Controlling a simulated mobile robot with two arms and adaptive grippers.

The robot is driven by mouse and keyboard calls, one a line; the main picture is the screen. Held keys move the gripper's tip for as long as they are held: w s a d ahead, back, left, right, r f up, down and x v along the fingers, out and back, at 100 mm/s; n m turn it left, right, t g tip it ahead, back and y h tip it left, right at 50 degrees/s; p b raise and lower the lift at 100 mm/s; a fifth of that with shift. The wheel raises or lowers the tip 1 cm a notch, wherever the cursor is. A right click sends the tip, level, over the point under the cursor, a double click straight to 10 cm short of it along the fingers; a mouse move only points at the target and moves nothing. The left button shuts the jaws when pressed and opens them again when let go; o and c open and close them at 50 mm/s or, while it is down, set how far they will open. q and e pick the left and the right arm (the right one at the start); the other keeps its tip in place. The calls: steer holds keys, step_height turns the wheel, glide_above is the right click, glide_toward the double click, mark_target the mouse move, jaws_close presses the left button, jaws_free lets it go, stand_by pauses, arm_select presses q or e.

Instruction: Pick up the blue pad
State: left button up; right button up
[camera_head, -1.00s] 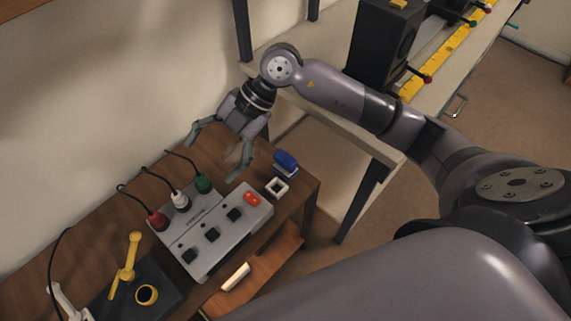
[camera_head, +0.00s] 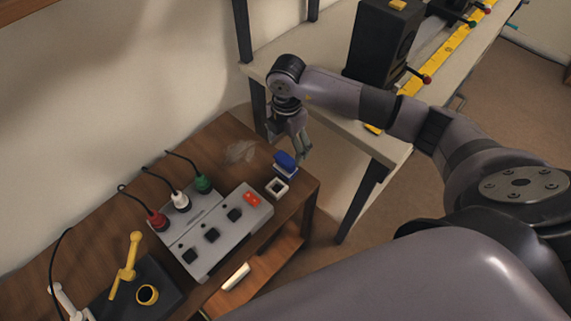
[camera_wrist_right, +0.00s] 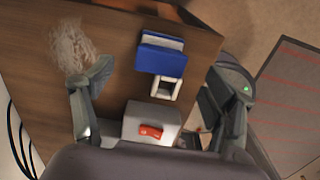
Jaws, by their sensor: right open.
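The blue pad (camera_head: 286,159) lies near the right end of the brown wooden table, with a pale layer along its side. In the right wrist view the blue pad (camera_wrist_right: 161,55) shows between the two spread fingers. My right gripper (camera_head: 290,142) is open and empty, pointing down above and just behind the pad in the head view. No contact with the pad can be made out. My left gripper is not in view.
A small white square frame (camera_head: 277,187) sits close beside the pad. A grey switch box (camera_head: 211,232) with a red switch and cabled plugs stands to the left. A pale smudge (camera_head: 240,152) marks the tabletop. A higher bench (camera_head: 337,118) stands close on the right.

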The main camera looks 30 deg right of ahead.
mark_target(285, 159)
steer(key=shift+s+a+f, duration=0.1)
steer(key=shift+a+f, duration=0.05)
steer(key=shift+f, duration=1.5)
steer(key=shift+s+a+f, duration=0.1)
steer(key=shift+a+f, duration=0.05)
steer(key=shift+f, duration=1.45)
steer(key=shift+c, duration=0.5)
steer(key=c, duration=1.2)
steer(key=shift+o, duration=0.2)
steer(key=shift+r, duration=0.15)
step_height(285, 159, up, 20)
steer(key=o, duration=0.5)
steer(key=c, duration=0.4)
